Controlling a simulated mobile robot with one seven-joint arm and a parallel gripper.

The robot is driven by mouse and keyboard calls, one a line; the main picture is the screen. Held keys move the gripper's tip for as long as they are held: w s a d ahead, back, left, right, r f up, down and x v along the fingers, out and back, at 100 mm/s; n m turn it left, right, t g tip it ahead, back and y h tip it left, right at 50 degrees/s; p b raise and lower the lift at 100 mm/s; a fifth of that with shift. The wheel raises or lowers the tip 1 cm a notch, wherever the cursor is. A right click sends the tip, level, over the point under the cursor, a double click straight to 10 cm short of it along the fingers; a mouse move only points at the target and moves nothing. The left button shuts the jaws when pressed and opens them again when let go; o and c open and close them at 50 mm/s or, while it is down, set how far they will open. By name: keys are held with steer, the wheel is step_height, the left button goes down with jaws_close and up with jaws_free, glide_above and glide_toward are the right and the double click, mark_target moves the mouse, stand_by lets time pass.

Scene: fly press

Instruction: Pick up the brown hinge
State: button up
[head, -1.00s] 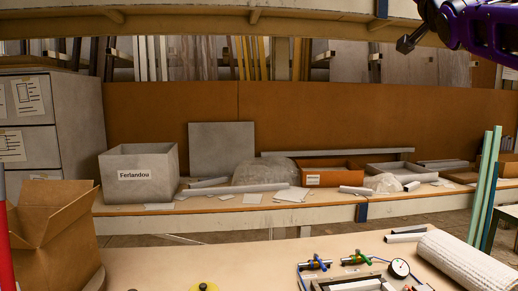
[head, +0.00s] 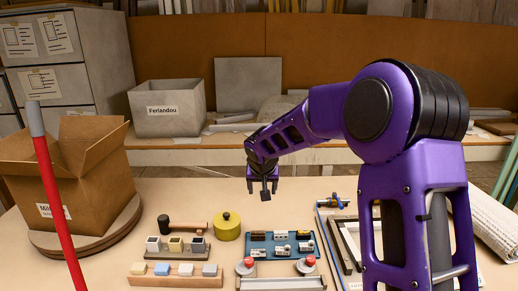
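A blue tray (head: 268,262) lies on the near table, right of centre, with several small dark and white fittings in it. Some dark ones (head: 258,237) have a brownish tint, but they are too small for me to tell which is the brown hinge. My gripper (head: 264,190) hangs pointing down above the table, over the tray's back side and clear of it. I see nothing held in it, though its fingers are too small and dark to judge their gap.
A yellow round tin (head: 228,226), a black mallet (head: 183,227) and block racks (head: 177,281) stand left of the tray. Red knobs on a fixture (head: 280,282) are in front. A cardboard box (head: 100,190) on a turntable and a red pole (head: 58,205) are left. A frame (head: 344,243) lies right.

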steer(key=s+f+g, duration=0.1)
steer(key=s+f, duration=0.2)
glide_toward(258, 232)
steer(key=shift+g, duration=0.3)
steer(key=x, duration=1)
steer(key=shift+w+b, duration=0.3)
steer(key=shift+w, duration=0.05)
steer(key=c, duration=0.9)
